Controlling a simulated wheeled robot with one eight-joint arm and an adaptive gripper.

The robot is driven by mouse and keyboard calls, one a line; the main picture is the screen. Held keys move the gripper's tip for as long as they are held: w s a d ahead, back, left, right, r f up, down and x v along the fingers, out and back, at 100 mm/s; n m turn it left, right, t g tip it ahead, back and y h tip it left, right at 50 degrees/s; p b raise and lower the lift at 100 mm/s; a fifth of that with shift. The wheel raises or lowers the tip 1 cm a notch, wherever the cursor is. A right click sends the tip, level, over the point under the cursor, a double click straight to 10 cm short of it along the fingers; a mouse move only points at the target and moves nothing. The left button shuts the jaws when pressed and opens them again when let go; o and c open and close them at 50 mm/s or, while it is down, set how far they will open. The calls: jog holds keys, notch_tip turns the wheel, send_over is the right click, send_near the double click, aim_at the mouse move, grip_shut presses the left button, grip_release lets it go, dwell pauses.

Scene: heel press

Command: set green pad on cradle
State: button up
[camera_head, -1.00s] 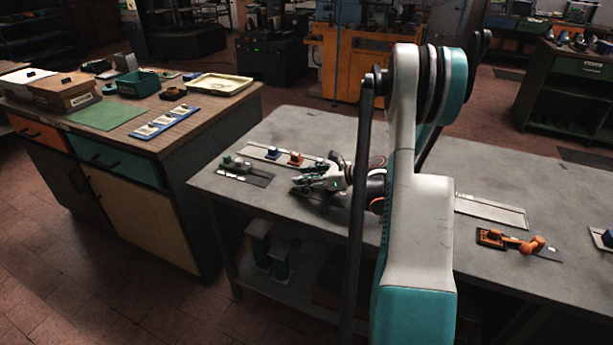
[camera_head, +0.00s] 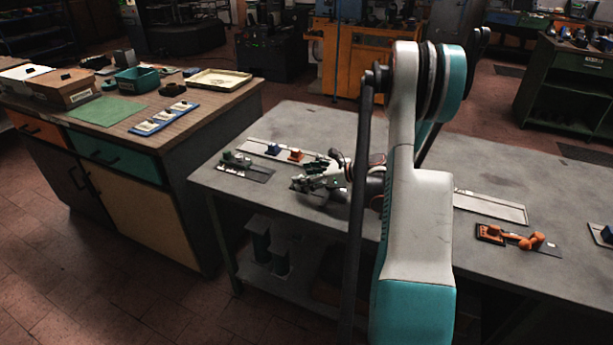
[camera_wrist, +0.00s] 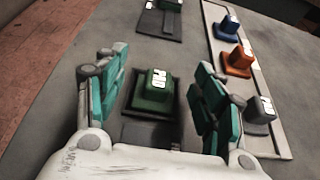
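The green pad (camera_wrist: 155,92), a block with a white "PAD" label on its raised top, stands between my fingers in the wrist view. My gripper (camera_wrist: 160,68) is open, with one finger left and one right of the pad; gaps show on both sides. In the head view my gripper (camera_head: 308,183) is low over the grey table and I cannot pick out the pad there. A dark plate with a green fixture (camera_head: 236,158) lies to its left; the plate (camera_wrist: 158,24) also shows at the top of the wrist view. Whether this is the cradle I cannot tell.
A pale strip (camera_wrist: 262,118) beside the gripper carries a blue block (camera_wrist: 229,26), an orange block (camera_wrist: 238,60) and a grey block (camera_wrist: 261,108). An orange fixture (camera_head: 515,237) stands farther right on the table. The table's front left area is clear.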

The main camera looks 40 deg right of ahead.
jog(key=v, duration=1.2)
